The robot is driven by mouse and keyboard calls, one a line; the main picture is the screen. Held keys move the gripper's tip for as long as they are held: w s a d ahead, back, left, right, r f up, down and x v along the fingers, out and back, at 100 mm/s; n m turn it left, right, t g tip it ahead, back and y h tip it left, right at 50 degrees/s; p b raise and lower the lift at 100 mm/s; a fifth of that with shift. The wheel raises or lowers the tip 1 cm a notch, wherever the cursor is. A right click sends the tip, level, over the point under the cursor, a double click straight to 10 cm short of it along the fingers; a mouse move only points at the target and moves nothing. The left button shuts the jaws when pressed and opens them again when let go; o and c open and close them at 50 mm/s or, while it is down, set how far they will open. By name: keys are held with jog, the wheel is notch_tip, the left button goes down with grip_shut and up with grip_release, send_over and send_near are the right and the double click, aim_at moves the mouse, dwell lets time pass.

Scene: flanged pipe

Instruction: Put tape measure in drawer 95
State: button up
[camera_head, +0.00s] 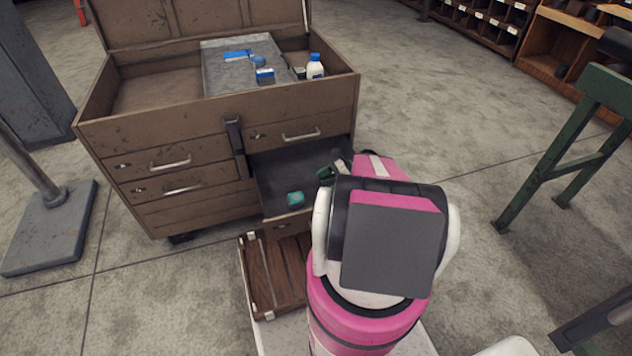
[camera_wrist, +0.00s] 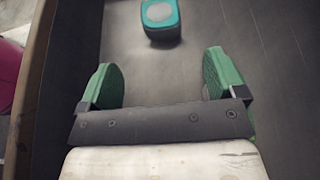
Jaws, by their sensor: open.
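The tape measure (camera_head: 295,199) is a small teal block lying in an open drawer (camera_head: 272,174) of the brown tool chest. In the wrist view the tape measure (camera_wrist: 160,17) shows a teal body with a pale grey face and lies on the dark drawer floor. My gripper (camera_head: 326,175) reaches into the drawer, mostly hidden by my arm in the head view. In the wrist view my gripper (camera_wrist: 165,82) has its two green fingers wide apart with nothing between them. The tape measure is beyond the fingertips, not touched. No drawer number is legible.
Closed drawers (camera_head: 180,172) are at left. A wooden slatted crate (camera_head: 270,280) is below the open drawer. A green stand (camera_head: 560,140) is at right.

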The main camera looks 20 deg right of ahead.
jog(key=w+a+r+n+h, duration=0.2)
jog(key=a+r+n+h, duration=0.9)
jog(key=n, duration=0.6)
jog(key=shift+w+a+r+n+h, duration=0.35)
jog(key=shift+r+h, duration=0.3)
jog(key=shift+h, duration=0.55)
jog(key=shift+s, duration=0.1)
jog(key=shift+c, duration=0.3)
